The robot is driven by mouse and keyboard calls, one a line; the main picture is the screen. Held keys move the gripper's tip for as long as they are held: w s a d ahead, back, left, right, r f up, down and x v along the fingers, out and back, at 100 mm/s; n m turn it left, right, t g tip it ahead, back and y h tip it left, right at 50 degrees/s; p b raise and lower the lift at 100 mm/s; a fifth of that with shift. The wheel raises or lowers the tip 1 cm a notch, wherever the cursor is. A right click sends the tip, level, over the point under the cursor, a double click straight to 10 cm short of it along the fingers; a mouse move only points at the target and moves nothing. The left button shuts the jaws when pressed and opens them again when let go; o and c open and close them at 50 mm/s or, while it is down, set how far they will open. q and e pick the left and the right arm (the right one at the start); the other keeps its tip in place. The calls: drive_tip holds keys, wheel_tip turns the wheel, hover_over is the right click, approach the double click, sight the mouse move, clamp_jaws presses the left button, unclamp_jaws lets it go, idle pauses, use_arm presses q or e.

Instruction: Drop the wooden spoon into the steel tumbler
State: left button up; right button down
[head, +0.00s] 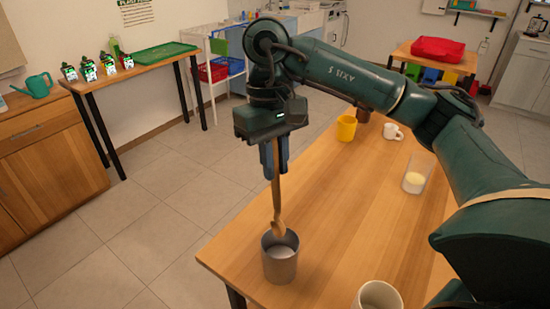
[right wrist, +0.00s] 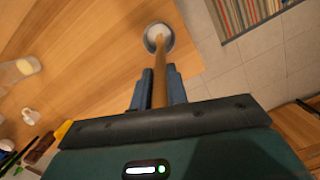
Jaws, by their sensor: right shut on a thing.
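The wooden spoon (head: 277,208) hangs upright from my right gripper (head: 274,158), which is shut on its upper part. The spoon's lower end is at the mouth of the steel tumbler (head: 280,262), in front of its far rim in the head view; I cannot tell how far inside it is. The tumbler stands upright near the table's left front corner. In the right wrist view, the spoon (right wrist: 160,75) runs from between the fingers (right wrist: 160,88) to the tumbler (right wrist: 150,30). My left gripper is not in view.
On the wooden table (head: 345,215) stand a white cup (head: 378,297) at the front, a glass with yellowish contents (head: 414,180), a white mug (head: 393,132) and a yellow mug (head: 346,128). The table's left edge is close to the tumbler. The table's middle is clear.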

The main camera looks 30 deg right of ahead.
sight(275, 206)
drive_tip(key=shift+f+b, duration=1.85)
drive_tip(key=shift+f, duration=0.45)
wheel_tip(275, 206, down, 2)
drive_tip(key=shift+b, duration=0.95)
drive_tip(key=shift+f+b, duration=0.6)
wheel_tip(275, 206, down, 2)
drive_tip(key=shift+b, duration=0.9)
drive_tip(key=shift+f+b, duration=0.5)
drive_tip(key=shift+f, duration=0.05)
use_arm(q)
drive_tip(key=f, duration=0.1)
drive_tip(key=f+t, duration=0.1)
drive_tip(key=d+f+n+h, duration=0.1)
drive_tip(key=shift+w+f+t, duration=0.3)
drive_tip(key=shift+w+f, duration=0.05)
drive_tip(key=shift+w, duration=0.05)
use_arm(e)
drive_tip(key=shift+f, duration=0.1)
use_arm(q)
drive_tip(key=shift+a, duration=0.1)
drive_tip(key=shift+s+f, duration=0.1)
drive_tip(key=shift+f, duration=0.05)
use_arm(e)
drive_tip(key=c, duration=1.3)
unclamp_jaws()
